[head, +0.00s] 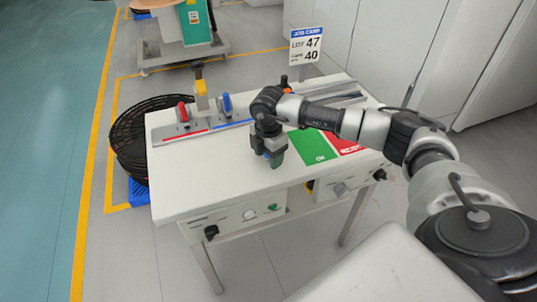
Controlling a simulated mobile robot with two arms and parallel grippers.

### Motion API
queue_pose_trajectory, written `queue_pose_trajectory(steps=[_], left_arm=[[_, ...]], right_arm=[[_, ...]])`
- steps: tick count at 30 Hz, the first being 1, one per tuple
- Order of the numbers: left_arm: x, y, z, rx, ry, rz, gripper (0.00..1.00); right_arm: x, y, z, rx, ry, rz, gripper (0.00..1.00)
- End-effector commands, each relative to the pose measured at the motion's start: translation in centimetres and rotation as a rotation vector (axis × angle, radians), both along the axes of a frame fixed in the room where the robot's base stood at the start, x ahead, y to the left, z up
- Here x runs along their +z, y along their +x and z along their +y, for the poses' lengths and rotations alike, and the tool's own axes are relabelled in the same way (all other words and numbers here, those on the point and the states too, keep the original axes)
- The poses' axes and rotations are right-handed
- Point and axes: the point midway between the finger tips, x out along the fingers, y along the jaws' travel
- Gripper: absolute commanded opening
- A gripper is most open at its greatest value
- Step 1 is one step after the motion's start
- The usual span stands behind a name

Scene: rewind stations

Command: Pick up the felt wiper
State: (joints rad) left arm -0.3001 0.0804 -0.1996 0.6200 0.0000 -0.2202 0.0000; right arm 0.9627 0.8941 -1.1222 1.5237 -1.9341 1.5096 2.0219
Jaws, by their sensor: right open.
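My right gripper (272,158) is over the white bench top (195,180), pointing down, left of the green mat. Its jaws are open. A small dark green piece (278,159) shows at its fingertips, largely hidden by the gripper; it may be the felt wiper, but I cannot tell for sure. I cannot tell whether the jaws touch it. No other thing is clearly the felt wiper. My left gripper is not in view.
A green mat (312,146) and a red mat (343,141) lie right of the gripper. Red (182,112) and blue (227,104) handles stand on the back-left rail. A job card (305,46) stands behind. The bench's front left is clear.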

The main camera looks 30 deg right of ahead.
Motion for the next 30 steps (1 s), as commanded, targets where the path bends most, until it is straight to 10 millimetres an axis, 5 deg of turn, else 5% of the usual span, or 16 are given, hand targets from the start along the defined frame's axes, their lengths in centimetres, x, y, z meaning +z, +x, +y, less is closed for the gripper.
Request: queue_pose_trajectory(steps=[5, 16, 30], left_arm=[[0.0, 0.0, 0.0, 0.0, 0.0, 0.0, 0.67], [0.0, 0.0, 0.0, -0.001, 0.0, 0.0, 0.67], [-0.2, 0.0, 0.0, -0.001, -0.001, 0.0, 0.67]], right_arm=[[0.0, 0.0, 0.0, 0.0, 0.0, -0.001, 0.57], [0.0, 0.0, 0.0, 0.0, 0.0, -0.001, 0.05], [1.9, 0.1, -0.1, 0.0, 0.0, -0.005, 0.04]])
